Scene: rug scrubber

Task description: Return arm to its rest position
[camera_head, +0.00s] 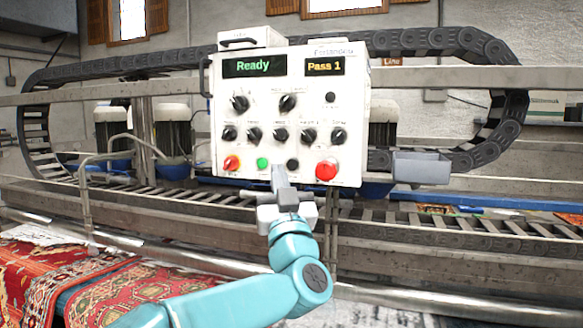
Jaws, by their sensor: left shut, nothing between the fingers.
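My left gripper (281,172) is at the end of a teal arm that comes in from the lower left. It is shut and empty, with its fingertips pointing up at the lower edge of the white control panel (225,108). The fingertips overlap the panel in the picture, between a green button (262,163) and a black button (293,165). I cannot tell whether they touch it. The panel displays read "Ready" (254,66) and "Pass 1" (325,66). My right gripper is not in view.
A red button (326,170) and several black knobs (280,135) are on the panel. A black cable chain (440,40) runs behind it along metal rails. A patterned red rug (60,275) lies at the lower left. A grey tray (421,168) is right of the panel.

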